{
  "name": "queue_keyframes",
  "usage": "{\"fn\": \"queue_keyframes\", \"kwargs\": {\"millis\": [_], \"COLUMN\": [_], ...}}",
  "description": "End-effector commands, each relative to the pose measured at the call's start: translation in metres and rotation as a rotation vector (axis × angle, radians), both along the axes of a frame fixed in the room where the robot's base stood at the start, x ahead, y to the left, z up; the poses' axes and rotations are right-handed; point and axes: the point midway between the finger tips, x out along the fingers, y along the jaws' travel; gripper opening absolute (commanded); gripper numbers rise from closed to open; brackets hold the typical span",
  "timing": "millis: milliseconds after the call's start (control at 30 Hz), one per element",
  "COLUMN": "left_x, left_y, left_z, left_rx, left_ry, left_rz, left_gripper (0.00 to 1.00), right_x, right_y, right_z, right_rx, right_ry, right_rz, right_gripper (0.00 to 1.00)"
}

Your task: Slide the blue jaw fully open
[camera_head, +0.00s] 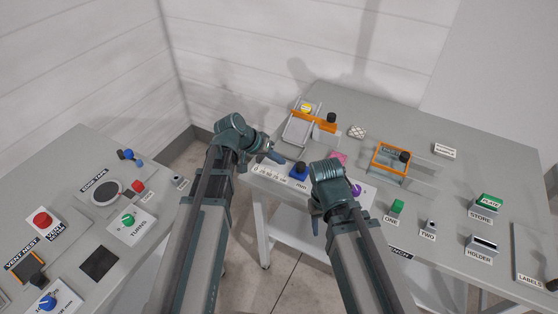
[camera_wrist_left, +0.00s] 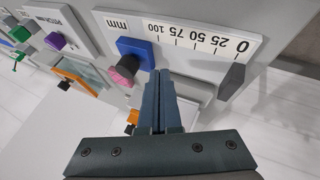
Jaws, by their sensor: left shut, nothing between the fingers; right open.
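The blue jaw (camera_head: 299,172) is on the ruler scale (camera_head: 276,178) at the near edge of the right table. In the left wrist view the blue jaw (camera_wrist_left: 137,50) stands at the 100 end of the mm scale (camera_wrist_left: 195,40), and the grey end stop (camera_wrist_left: 231,80) is at the 0 end. My left gripper (camera_head: 276,157) is shut and empty. In the left wrist view its fingertips (camera_wrist_left: 161,76) are just on the 0 side of the blue jaw; I cannot tell whether they touch it. My right gripper (camera_head: 332,188) is open near the table front, its fingertips mostly hidden.
The left table (camera_head: 70,180) holds knobs and buttons. A floor gap separates the tables.

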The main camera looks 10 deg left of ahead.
Motion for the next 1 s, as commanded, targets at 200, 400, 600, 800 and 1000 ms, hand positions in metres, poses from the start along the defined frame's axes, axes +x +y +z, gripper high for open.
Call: {"fn": "queue_keyframes", "kwargs": {"millis": [200,400,600,800,1000], "left_x": [-0.004,-0.012,-0.021,-0.027,-0.03], "left_y": [0.011,0.022,0.038,0.049,0.053], "left_z": [0.018,0.037,0.062,0.077,0.08], "left_rx": [0.001,0.001,0.001,0.001,0.001], "left_ry": [-0.001,0.0,-0.001,-0.001,-0.001], "left_rz": [0.003,0.003,0.004,0.002,0.003], "left_gripper": [0.0,0.0,0.0,0.0,0.0], "right_x": [0.0,0.0,0.0,0.0,0.0], "right_y": [0.0,0.0,0.0,0.0,0.0], "right_z": [0.018,0.037,0.062,0.077,0.08], "right_rx": [0.0,0.0,0.0,0.0,0.0], "right_ry": [0.0,0.0,0.0,0.0,0.0], "right_rz": [0.0,0.0,0.0,0.0,0.0], "right_gripper": [0.5,0.5,0.5,0.5,0.5]}}
